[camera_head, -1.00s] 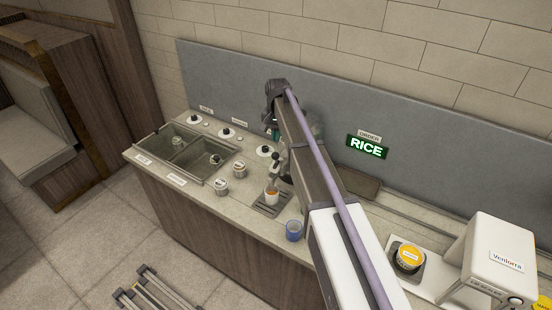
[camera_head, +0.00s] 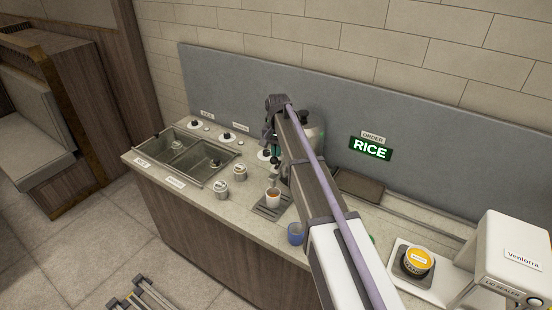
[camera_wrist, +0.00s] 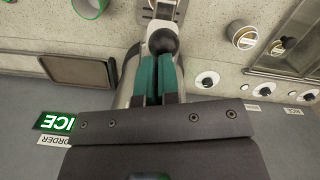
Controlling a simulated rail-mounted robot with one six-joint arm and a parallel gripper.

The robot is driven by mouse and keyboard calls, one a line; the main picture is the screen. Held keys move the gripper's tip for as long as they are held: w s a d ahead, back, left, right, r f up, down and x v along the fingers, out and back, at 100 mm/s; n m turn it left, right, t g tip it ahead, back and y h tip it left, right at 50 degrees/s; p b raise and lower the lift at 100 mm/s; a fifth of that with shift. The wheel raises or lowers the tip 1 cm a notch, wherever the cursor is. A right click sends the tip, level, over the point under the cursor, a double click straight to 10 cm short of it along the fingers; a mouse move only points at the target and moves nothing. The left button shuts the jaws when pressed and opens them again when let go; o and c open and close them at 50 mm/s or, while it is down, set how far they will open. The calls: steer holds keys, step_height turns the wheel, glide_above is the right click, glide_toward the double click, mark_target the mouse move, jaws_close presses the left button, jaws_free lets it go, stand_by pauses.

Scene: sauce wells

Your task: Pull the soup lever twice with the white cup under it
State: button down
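The white cup (camera_head: 273,199) stands upright on the drip tray (camera_head: 262,211), with orange-brown soup showing inside. The metal soup dispenser (camera_head: 315,133) stands behind it, partly hidden by my arm. In the wrist view, the lever's black ball knob (camera_wrist: 163,41) sits right at the tips of my gripper (camera_wrist: 158,62). Its two teal fingers lie almost together with only a thin dark gap. Whether they touch the knob or pinch a stem behind it is unclear. In the head view my gripper (camera_head: 275,148) is mostly hidden, above and behind the cup.
A blue cup (camera_head: 295,234) stands right of the drip tray, near the counter edge. Two small labelled tubs (camera_head: 221,190) are to the left, by sunken wells (camera_head: 200,160). A dark tray (camera_head: 360,186), a yellow-lidded bowl (camera_head: 418,259) and a white lid sealer (camera_head: 510,256) are right.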

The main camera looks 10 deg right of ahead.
mark_target(280, 160)
steer(key=shift+s+d+f+b, duration=0.1)
steer(key=shift+d+f+b, duration=0.1)
steer(key=shift+f, duration=0.2)
steer(key=shift+s+d+f+b, duration=0.1)
steer(key=shift+f+b, duration=0.1)
steer(key=shift+f, duration=0.2)
steer(key=w, duration=0.1)
steer(key=w+d, duration=0.1)
steer(key=w, duration=0.1)
steer(key=w+d+p, duration=0.1)
steer(key=w, duration=0.1)
steer(key=shift+f, duration=0.4)
steer(key=shift+w+d+r, duration=0.1)
steer(key=shift+w+d, duration=0.05)
steer(key=shift+w, duration=0.1)
steer(key=shift+s+a+r, duration=0.4)
steer(key=shift+s+r, duration=0.05)
steer(key=shift+s, duration=0.3)
steer(key=shift+w+d+f, duration=0.1)
steer(key=shift+w+f, duration=0.05)
steer(key=shift+w, duration=0.1)
steer(key=shift+w+p, duration=0.15)
steer(key=shift+p, duration=0.25)
step_height(280, 160, up, 11)
steer(key=p, duration=1)
steer(key=shift+w+d+p, duration=0.15)
steer(key=shift+p, duration=0.2)
